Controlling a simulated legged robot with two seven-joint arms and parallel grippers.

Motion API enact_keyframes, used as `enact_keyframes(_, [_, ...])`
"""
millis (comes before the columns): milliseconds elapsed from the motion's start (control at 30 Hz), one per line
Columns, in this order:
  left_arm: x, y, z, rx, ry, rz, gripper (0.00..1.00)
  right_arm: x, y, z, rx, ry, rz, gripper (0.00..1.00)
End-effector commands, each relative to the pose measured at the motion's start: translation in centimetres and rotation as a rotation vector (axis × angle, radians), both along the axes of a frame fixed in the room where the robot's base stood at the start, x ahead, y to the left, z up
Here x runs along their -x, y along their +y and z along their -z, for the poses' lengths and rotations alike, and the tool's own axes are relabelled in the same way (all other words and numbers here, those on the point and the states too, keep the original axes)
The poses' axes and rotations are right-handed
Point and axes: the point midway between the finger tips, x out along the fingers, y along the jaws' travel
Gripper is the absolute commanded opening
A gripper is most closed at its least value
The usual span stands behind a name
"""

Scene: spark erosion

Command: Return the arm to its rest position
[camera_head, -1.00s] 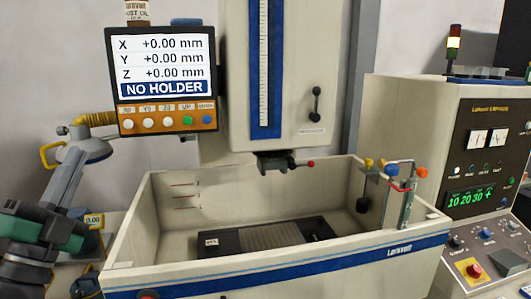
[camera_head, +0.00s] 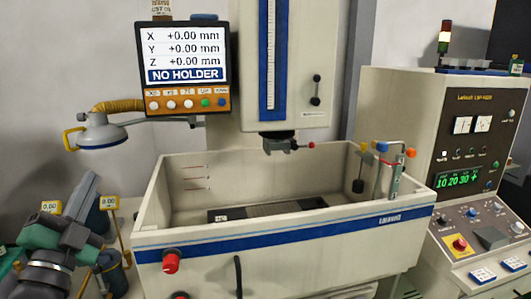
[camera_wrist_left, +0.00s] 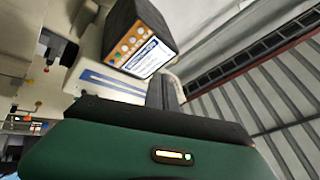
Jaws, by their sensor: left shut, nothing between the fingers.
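My left arm comes in at the lower left of the head view. Its green and black gripper (camera_head: 90,180) has grey fingers pointing up. The fingers are shut and empty, left of the tank and below the lamp. In the left wrist view the dark fingers (camera_wrist_left: 163,92) stand together beyond the green gripper body, with nothing held. My right gripper is in neither view.
The machine tank (camera_head: 300,240) stands right of the gripper. The lamp (camera_head: 100,133) hangs above it, and the display screen (camera_head: 183,60) is up and right. Small tags (camera_head: 108,203) stand close beside the gripper. The control cabinet (camera_head: 400,100) is far right.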

Motion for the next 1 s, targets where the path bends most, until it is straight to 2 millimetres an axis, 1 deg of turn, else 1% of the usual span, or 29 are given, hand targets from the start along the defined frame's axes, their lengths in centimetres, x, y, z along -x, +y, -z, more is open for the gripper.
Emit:
enact_keyframes(33, [-0.5,0.0,1.6,0.036,0.039,0.002,0.0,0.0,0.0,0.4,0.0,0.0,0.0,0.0])
enact_keyframes(67, [-0.8,0.0,2.5,0.061,0.064,0.001,0.0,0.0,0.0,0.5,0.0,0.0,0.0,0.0])
enact_keyframes(100, [-1.3,0.1,3.9,0.097,0.104,-0.001,0.0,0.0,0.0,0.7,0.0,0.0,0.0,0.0])
enact_keyframes(167, [-1.9,0.2,6.2,0.155,0.167,-0.004,0.0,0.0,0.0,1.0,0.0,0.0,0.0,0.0])
enact_keyframes(267, [-2.8,0.1,10.8,0.263,0.287,-0.009,0.0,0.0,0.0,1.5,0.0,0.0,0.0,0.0])
enact_keyframes(367, [-3.5,-0.4,16.9,0.392,0.44,-0.023,0.0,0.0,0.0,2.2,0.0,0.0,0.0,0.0])
enact_keyframes(400, [-3.6,-0.8,19.8,0.452,0.514,-0.032,0.0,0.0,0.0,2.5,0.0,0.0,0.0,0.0])
enact_keyframes(467, [-3.3,-1.8,24.9,0.552,0.644,-0.051,0.0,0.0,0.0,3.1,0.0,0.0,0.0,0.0])
enact_keyframes(500, [-2.7,-2.7,28.5,0.622,0.738,-0.068,0.0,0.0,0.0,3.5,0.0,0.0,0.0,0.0])
enact_keyframes(567, [-1.2,-4.0,33.6,0.721,0.88,-0.104,0.0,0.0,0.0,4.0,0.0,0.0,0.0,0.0])
enact_keyframes(600, [0.2,-5.1,36.9,0.784,0.974,-0.133,0.0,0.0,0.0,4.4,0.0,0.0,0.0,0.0])
enact_keyframes(667, [2.8,-6.7,41.6,0.872,1.118,-0.184,0.0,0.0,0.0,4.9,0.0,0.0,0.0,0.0])
enact_keyframes(700, [4.7,-7.8,44.4,0.926,1.211,-0.224,0.0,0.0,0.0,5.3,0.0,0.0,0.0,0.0])
enact_keyframes(733, [6.3,-8.6,46.3,0.963,1.279,-0.255,0.0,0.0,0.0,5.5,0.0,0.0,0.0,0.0])
enact_keyframes(767, [7.9,-9.4,48.0,0.994,1.342,-0.289,0.0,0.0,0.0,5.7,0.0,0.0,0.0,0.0])
enact_keyframes(800, [10.1,-10.2,49.8,1.033,1.419,-0.333,0.0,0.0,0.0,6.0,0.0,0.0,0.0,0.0])
enact_keyframes(833, [11.5,-10.8,50.9,1.056,1.468,-0.364,0.0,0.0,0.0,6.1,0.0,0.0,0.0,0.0])
enact_keyframes(900, [14.4,-11.9,52.8,1.096,1.562,-0.427,0.0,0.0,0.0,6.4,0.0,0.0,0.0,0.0])
enact_keyframes(1000, [16.7,-12.6,53.9,1.125,1.635,-0.483,0.0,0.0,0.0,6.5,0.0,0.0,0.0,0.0])
